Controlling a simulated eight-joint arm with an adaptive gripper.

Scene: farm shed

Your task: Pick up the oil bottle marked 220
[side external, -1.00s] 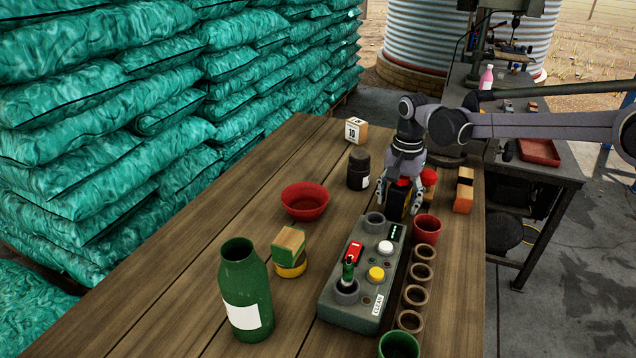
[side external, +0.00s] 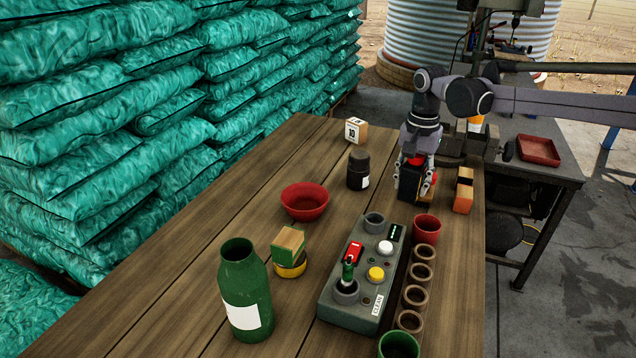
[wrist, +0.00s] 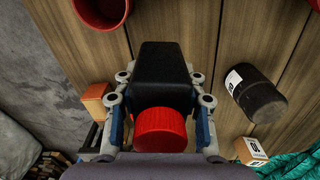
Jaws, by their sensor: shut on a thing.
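A black bottle with a red cap (side external: 406,181) is between the fingers of my gripper (side external: 415,180), at the right back of the table. In the wrist view the black body (wrist: 163,75) and the red cap (wrist: 160,128) show between both fingers, which press on its sides. No 220 mark is readable on it, and whether it touches the table cannot be told. A dark jar with a white label (side external: 358,171) stands apart to the left; it also shows in the wrist view (wrist: 258,96), its label unreadable.
An orange block (side external: 463,191) stands close right of the held bottle. A red cup (side external: 427,229) and a grey control box (side external: 350,310) are in front. A red bowl (side external: 304,202), a block marked 10 (side external: 356,131) and a green bottle (side external: 246,290) stand left. The table's left side is clear.

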